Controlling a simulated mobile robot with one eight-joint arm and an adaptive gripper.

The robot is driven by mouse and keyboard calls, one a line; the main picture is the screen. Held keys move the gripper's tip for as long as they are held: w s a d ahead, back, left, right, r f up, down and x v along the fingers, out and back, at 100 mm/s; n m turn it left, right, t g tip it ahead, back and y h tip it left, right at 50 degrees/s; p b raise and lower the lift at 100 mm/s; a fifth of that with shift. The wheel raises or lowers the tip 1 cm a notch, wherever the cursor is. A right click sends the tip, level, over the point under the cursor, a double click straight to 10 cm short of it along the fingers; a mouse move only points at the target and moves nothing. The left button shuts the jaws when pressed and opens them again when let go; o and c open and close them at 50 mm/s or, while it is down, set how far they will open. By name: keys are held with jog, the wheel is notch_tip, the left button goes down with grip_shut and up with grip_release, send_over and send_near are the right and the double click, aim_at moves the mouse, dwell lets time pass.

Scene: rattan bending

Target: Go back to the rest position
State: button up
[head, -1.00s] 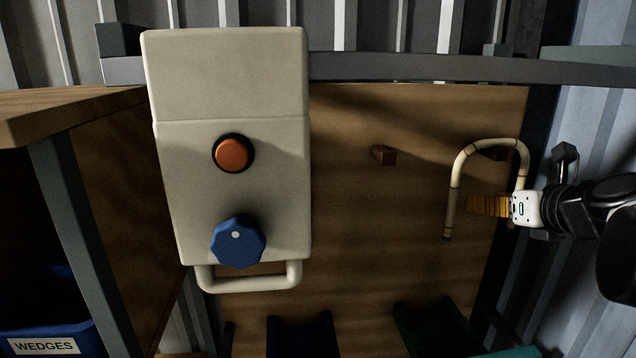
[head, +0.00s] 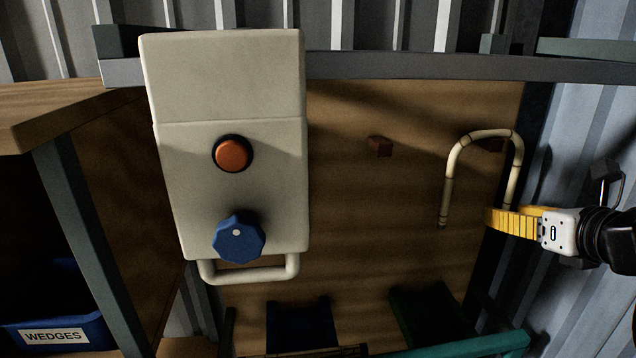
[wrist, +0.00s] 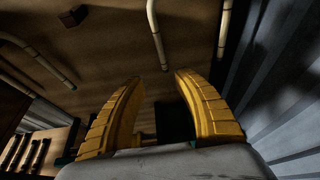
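My gripper (head: 490,216) is at the right of the head view, its yellow fingers pointing left, close to the lower right end of a bent rattan piece (head: 452,165). The rattan is a pale inverted U hanging on a peg (head: 491,144) on the wooden board. In the wrist view, my gripper (wrist: 156,80) has its two yellow fingers spread apart with nothing between them. Two pale rattan legs (wrist: 156,38) show beyond the fingertips there.
A beige box with an orange button (head: 233,154), a blue knob (head: 239,238) and a handle stands at left centre. An empty peg (head: 379,147) sticks out mid-board. A blue WEDGES bin (head: 60,330) is at lower left. Corrugated wall (head: 590,120) lies at right.

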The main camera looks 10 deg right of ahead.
jog(key=s+a+f+m+g, duration=0.25)
jog(key=a+f+m, duration=0.4)
jog(key=m, duration=0.55)
jog(key=s+a+f+m+g+b, duration=0.15)
jog(key=s+a+f+m, duration=0.4)
jog(key=m, duration=0.65)
jog(key=s+a+f+m+g, duration=0.1)
jog(key=a+f+m+g, duration=0.1)
jog(key=a+f+m, duration=0.8)
jog(key=d+f+m+b, duration=0.1)
jog(key=f+b, duration=1.8)
jog(key=b, duration=0.1)
jog(key=d+f+m+b, duration=0.1)
jog(key=d+f+b, duration=0.1)
jog(key=f+b, duration=1.7)
jog(key=shift+d+f+b, duration=0.15)
jog(key=shift+d+b, duration=0.15)
jog(key=shift+b, duration=0.35)
jog(key=shift+s, duration=0.1)
